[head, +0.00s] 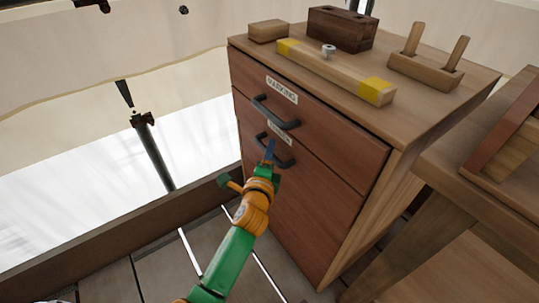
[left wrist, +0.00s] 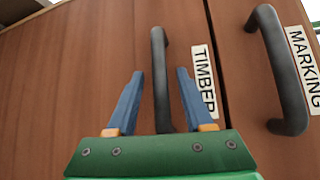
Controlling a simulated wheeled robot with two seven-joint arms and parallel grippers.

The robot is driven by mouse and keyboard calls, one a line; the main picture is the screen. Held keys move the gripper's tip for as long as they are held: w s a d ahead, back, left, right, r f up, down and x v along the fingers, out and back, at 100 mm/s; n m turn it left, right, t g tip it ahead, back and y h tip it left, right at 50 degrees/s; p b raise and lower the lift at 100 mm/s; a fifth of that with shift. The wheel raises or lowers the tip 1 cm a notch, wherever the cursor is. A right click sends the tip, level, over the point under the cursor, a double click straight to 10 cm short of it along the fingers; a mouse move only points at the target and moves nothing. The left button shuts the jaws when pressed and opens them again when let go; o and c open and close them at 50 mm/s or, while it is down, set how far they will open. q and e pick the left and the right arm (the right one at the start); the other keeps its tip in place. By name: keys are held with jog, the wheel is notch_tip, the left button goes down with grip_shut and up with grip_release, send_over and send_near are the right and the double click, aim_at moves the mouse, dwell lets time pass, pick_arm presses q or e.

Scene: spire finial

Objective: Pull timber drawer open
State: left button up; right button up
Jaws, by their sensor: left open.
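The timber drawer (head: 312,200) is the lower reddish-brown front of a wooden cabinet and looks shut. Its dark bar handle (head: 286,161) is partly hidden by my left gripper (head: 270,150) in the head view. The "TIMBER" label (head: 279,132) sits just above that handle. In the left wrist view, my left gripper (left wrist: 160,76) is open, with one blue finger on each side of the timber handle (left wrist: 159,90). The handle lies between the fingers, and no clear contact shows. The "TIMBER" label (left wrist: 204,80) is partly behind the right finger. My right gripper is not in view.
The marking drawer (head: 330,130) is above, shut, with its own dark handle (head: 275,112) close by. A yellow-ended beam (head: 330,70), a dark wooden box (head: 341,29) and a pegged block (head: 425,72) stand on the cabinet top. A wooden bench (head: 450,165) is at the right.

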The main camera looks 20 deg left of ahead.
pick_arm(q)
jog(key=shift+w, duration=0.3)
grip_shut()
dwell(1.2)
